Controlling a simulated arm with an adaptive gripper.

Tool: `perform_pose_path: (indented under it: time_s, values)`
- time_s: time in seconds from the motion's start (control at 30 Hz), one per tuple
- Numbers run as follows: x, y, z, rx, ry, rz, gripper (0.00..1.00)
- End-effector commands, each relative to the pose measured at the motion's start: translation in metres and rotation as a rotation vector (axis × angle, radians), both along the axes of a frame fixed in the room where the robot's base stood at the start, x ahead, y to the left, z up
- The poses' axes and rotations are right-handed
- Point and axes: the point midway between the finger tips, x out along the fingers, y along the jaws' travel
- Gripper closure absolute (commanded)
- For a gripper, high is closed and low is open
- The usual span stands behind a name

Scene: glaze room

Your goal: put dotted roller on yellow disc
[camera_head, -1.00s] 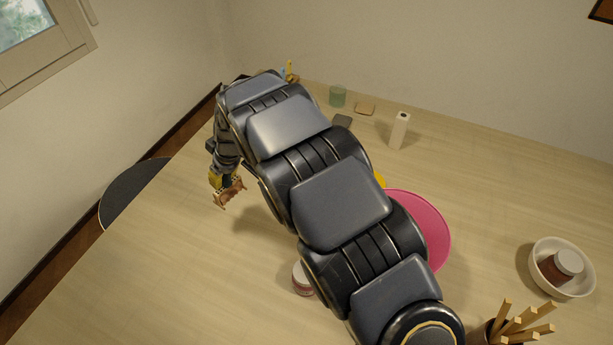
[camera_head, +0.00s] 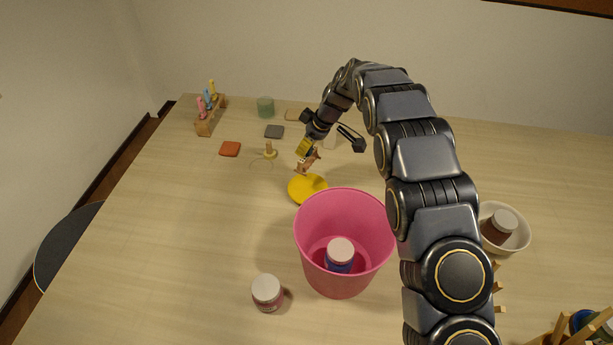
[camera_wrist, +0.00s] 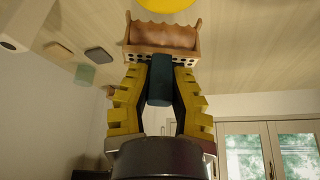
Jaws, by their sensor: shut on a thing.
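The dotted roller (camera_head: 307,163) is a brown, scalloped piece; in the wrist view (camera_wrist: 162,38) it shows a row of dark dots along its near edge and a dark teal handle. My gripper (camera_head: 306,149) has yellow fingers, also seen in the wrist view (camera_wrist: 160,73), and is shut on the teal handle. The yellow disc (camera_head: 308,190) lies flat on the table, and its edge shows at the top of the wrist view (camera_wrist: 167,4). The roller appears just above the disc's far edge in the head view; whether they touch is unclear.
A pink bucket (camera_head: 345,220) holding a white-lidded jar (camera_head: 341,253) stands right in front of the disc. Another jar (camera_head: 267,292) is nearer. A small knobbed stamp (camera_head: 269,150), an orange tile (camera_head: 229,149) and a tool rack (camera_head: 211,118) lie left.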

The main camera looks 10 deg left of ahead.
Motion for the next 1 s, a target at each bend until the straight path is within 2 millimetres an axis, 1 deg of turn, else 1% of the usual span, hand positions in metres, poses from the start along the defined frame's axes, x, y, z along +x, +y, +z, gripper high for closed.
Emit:
perform_pose_path:
  time_s: [0.03,0.13,0.2,0.37,0.53,0.8,1.0]
  values:
    - [-0.001,0.0,-0.011,-0.001,0.003,0.0,1.0]
    - [-0.001,0.0,-0.032,-0.001,0.007,-0.001,1.0]
    - [-0.001,0.0,-0.041,-0.001,0.006,0.0,1.0]
    - [0.0,0.0,-0.055,-0.001,0.001,-0.002,1.0]
    - [-0.001,0.0,-0.08,0.0,0.004,-0.001,1.0]
    - [0.0,0.0,-0.081,-0.001,0.0,0.0,1.0]
    - [0.0,0.0,-0.087,-0.001,0.001,-0.001,1.0]
